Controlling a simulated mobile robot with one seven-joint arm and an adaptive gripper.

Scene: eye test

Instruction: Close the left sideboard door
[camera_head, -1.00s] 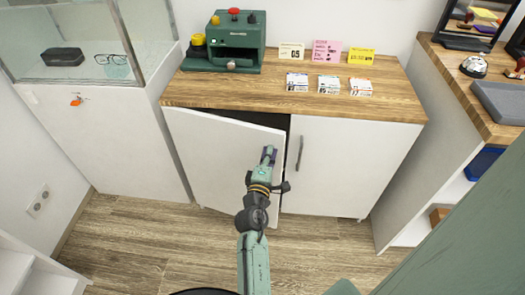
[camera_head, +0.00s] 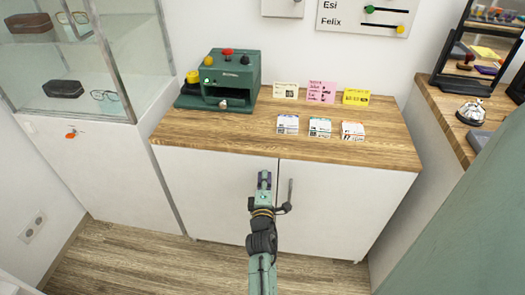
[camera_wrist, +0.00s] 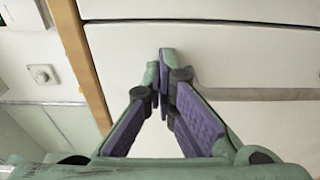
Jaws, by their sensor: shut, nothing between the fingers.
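The sideboard's white left door (camera_head: 205,190) looks flush with the right door (camera_head: 345,205) in the head view, with a thin seam between them. It stands under the wooden top. My gripper (camera_head: 264,176) is shut and empty, in front of the left door near its upper right edge. In the wrist view, my gripper's purple-padded fingertips (camera_wrist: 166,54) meet in front of a white door panel (camera_wrist: 240,60). I cannot tell whether they touch it. My gripper and arm hide part of the left door, and no handle shows on it.
The right door has a dark upright handle (camera_head: 290,192) close to my gripper. A green machine (camera_head: 225,80) and small cards stand on the sideboard top (camera_head: 210,128). A glass display case (camera_head: 90,85) is at left and another counter at right. The floor at front left is bare.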

